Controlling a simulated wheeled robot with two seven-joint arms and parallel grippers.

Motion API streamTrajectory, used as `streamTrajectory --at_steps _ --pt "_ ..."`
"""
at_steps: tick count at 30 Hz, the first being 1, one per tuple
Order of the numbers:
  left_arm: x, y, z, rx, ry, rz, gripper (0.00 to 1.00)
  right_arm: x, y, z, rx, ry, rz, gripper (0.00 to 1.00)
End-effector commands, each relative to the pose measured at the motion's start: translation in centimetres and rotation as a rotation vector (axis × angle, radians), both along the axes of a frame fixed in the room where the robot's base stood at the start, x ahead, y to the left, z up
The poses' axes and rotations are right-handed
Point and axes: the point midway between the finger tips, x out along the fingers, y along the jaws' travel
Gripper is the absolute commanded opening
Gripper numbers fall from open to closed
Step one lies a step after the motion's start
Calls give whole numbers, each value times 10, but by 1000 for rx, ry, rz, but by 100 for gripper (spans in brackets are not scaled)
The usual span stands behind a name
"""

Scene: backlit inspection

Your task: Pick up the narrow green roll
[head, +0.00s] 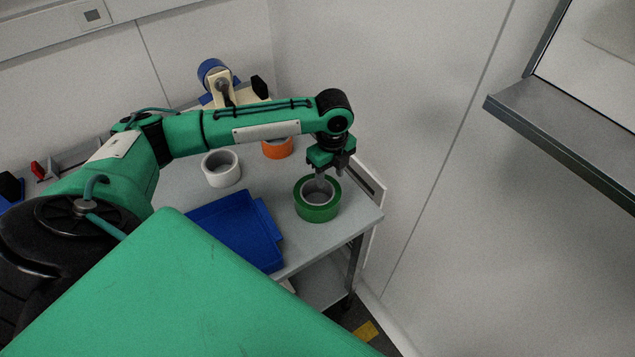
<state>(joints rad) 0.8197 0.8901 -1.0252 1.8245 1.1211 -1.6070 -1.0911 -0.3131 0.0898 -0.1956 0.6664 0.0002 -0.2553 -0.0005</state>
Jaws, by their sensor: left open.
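The green roll (316,213) lies flat on the grey table, near its right edge. It is a ring with a grey inner core. My left gripper (326,178) is directly above the roll, pointing down, with its jaws open. Its fingertips overlap the roll's far rim and opening in the head view. I cannot tell whether they touch the roll or straddle its wall. My right gripper is not in view.
A blue tray (236,222) lies left of the green roll. A white roll (222,176) and an orange roll (278,149) stand behind. The table's right edge (362,226) is close to the green roll.

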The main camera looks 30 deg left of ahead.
Motion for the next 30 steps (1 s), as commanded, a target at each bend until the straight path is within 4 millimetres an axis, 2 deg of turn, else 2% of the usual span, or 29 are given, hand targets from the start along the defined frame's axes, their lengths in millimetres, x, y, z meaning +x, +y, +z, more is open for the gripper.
streamTrajectory --at_steps 3,5,11,18,19,24,26,30 --pt "2 -3 -14 0 3 0 45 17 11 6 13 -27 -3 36" --pt "4 -5 -23 -1 3 -1 45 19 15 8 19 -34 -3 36" --pt "5 -5 -47 1 2 0 45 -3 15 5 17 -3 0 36" --pt "5 -5 -50 0 0 -1 45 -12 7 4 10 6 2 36" --pt "5 -5 -50 0 0 -1 44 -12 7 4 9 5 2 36" --pt "5 -5 -50 0 0 -1 10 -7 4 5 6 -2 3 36" --pt "5 -5 -50 0 0 -1 0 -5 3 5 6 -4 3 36" --pt "6 -5 -49 1 -1 -1 0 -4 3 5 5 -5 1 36"
